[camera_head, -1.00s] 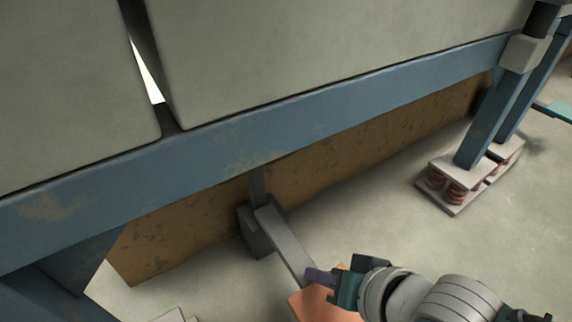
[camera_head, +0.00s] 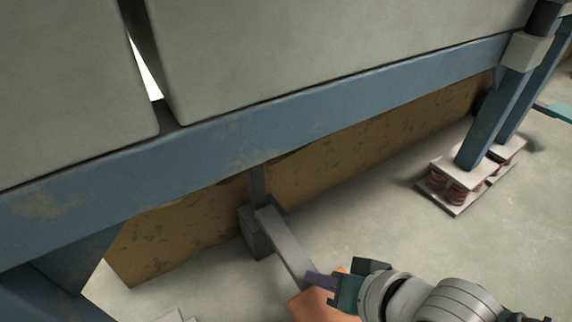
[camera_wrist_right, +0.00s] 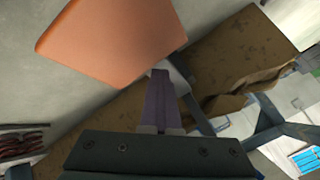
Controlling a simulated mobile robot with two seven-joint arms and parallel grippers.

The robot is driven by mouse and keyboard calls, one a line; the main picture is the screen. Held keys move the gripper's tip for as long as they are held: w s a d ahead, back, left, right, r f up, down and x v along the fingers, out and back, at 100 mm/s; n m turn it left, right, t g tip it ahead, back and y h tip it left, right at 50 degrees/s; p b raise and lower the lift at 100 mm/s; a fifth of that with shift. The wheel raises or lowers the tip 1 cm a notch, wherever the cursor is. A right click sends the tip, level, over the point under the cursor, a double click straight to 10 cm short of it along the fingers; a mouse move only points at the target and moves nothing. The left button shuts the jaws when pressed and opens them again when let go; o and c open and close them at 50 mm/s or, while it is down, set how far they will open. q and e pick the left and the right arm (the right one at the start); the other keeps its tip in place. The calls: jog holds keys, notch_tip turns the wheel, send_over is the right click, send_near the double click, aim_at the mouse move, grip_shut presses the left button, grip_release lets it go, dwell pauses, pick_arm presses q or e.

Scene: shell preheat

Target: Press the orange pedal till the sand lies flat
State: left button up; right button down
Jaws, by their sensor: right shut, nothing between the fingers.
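The orange pedal (camera_head: 312,306) is at the bottom of the head view, at the near end of a grey lever bar (camera_head: 284,242). In the right wrist view the pedal (camera_wrist_right: 115,42) is a flat orange plate close beyond the fingertips. My right gripper (camera_head: 318,281) is shut and empty, its purple fingers over the pedal's edge beside the bar. Its shut fingers also show in the right wrist view (camera_wrist_right: 160,95). I cannot tell whether they touch the pedal. My left gripper is out of view. No sand surface shows in the head view.
A blue table frame (camera_head: 270,135) with grey blocks (camera_head: 330,50) on it spans the view above the lever. A brown rusty panel (camera_head: 360,155) hangs under the frame. A blue leg stands on a plate with red springs (camera_head: 455,185) at right. The floor (camera_head: 400,225) between is clear.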

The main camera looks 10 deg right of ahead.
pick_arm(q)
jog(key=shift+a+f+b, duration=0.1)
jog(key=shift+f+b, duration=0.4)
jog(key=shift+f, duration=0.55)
pick_arm(e)
jog(key=shift+s+d+f, duration=0.1)
jog(key=shift+s+f, duration=0.1)
jog(key=shift+f, duration=1.1)
jog(key=shift+s+r+p, duration=0.1)
jog(key=shift+r+p, duration=0.7)
jog(key=shift+p, duration=0.1)
jog(key=shift+w+r+p, duration=0.3)
jog(key=shift+r+p, duration=0.2)
jog(key=shift+r, duration=0.1)
jog(key=shift+r+p, duration=0.9)
jog(key=shift+p, duration=0.05)
jog(key=shift+r+p, duration=0.35)
jog(key=shift+r, duration=0.05)
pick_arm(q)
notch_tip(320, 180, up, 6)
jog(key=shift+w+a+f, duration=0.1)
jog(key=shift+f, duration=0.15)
